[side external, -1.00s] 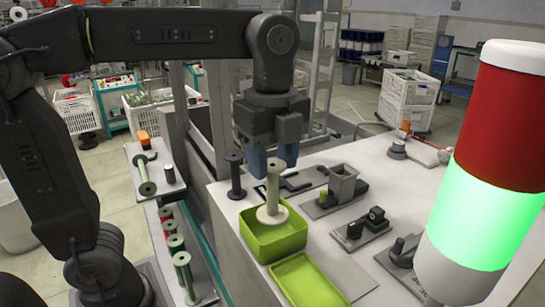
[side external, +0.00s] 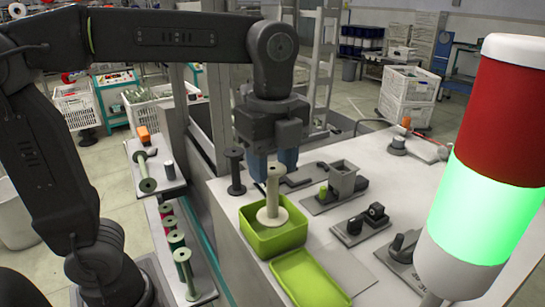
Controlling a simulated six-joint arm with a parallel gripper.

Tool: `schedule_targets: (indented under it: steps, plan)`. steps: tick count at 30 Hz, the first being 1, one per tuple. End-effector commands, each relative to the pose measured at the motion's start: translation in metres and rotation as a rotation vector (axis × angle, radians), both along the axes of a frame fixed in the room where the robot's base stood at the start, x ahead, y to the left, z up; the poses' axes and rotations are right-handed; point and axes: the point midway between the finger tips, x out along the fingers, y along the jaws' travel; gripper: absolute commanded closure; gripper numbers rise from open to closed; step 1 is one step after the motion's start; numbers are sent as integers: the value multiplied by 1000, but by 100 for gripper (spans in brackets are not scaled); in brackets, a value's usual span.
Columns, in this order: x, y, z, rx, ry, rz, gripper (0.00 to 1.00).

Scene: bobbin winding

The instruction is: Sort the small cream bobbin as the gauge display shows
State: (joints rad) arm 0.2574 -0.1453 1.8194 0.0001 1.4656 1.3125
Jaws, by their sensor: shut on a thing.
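The small cream bobbin (side external: 273,190) is upright at the green box (side external: 281,243), its lower flange within the box's opening. I cannot tell whether it touches the box floor. My gripper (side external: 272,166) points down with its blue fingers at the bobbin's upper end and is shut on it. The fingers partly hide the contact. A signal tower in the right foreground has a brightly lit green section (side external: 483,220) below a darker red one (side external: 507,110). No readable gauge display is in view.
A shallow green tray (side external: 309,279) lies in front of the box. A dark spool (side external: 235,172) stands close left of my gripper. Grey fixtures (side external: 343,180) and small black devices (side external: 376,214) sit on the right. More bobbins (side external: 183,268) stand on the lower left shelf.

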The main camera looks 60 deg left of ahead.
Motion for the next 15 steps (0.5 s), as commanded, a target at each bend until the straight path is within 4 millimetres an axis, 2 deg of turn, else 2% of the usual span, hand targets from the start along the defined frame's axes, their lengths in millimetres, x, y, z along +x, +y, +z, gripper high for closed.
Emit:
schedule_targets:
  steps: [15]
  plan:
    - [0, 0, -15, 0, 1, 0, 70]
